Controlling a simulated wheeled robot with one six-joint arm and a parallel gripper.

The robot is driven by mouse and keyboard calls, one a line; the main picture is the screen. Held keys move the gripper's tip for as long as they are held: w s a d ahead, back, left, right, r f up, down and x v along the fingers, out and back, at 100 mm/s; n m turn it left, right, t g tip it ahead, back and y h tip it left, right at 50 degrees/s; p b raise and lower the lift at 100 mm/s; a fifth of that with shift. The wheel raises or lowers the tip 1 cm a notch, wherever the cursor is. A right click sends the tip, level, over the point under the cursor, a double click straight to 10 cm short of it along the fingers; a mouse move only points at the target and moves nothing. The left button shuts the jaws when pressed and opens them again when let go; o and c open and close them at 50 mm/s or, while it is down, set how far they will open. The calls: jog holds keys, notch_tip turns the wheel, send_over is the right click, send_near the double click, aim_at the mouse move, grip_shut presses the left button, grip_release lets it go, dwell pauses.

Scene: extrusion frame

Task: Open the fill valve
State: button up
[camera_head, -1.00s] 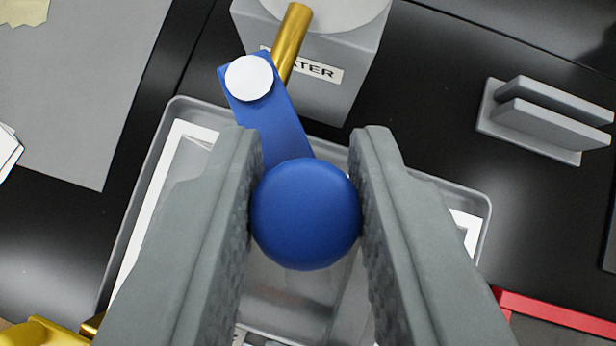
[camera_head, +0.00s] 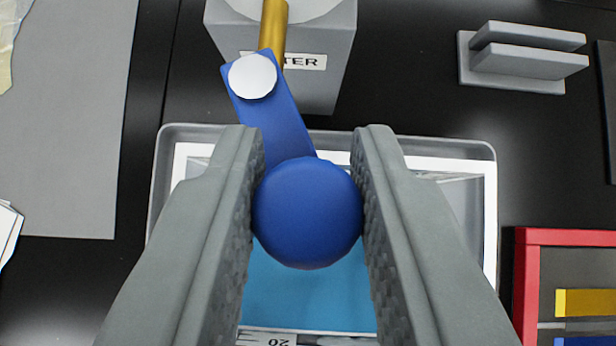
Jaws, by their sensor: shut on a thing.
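The fill valve's blue lever (camera_head: 276,118) runs from a white round pivot cap (camera_head: 253,76) down to a round blue knob (camera_head: 307,213). My gripper (camera_head: 307,205) is shut on the knob, one grey finger on each side of it. A brass pipe (camera_head: 273,24) leads from the valve over a grey box (camera_head: 330,40) with a label whose end reads "TER"; the lever hides its start. Below the knob, a clear tray (camera_head: 472,150) shows blue water (camera_head: 310,295) between my fingers. My fingers hide much of the tray.
A grey slotted holder (camera_head: 525,60) stands at upper right. A red-framed case (camera_head: 565,238) with yellow and blue items is at lower right. A grey mat (camera_head: 75,130) and white papers (camera_head: 8,230) lie at left. Black table is bare between them.

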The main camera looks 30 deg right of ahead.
jog(key=o, duration=1)
jog(key=shift+a+r, duration=0.1)
jog(key=v, duration=1.7)
jog(key=shift+s+r, duration=0.1)
jog(key=shift+s, duration=0.05)
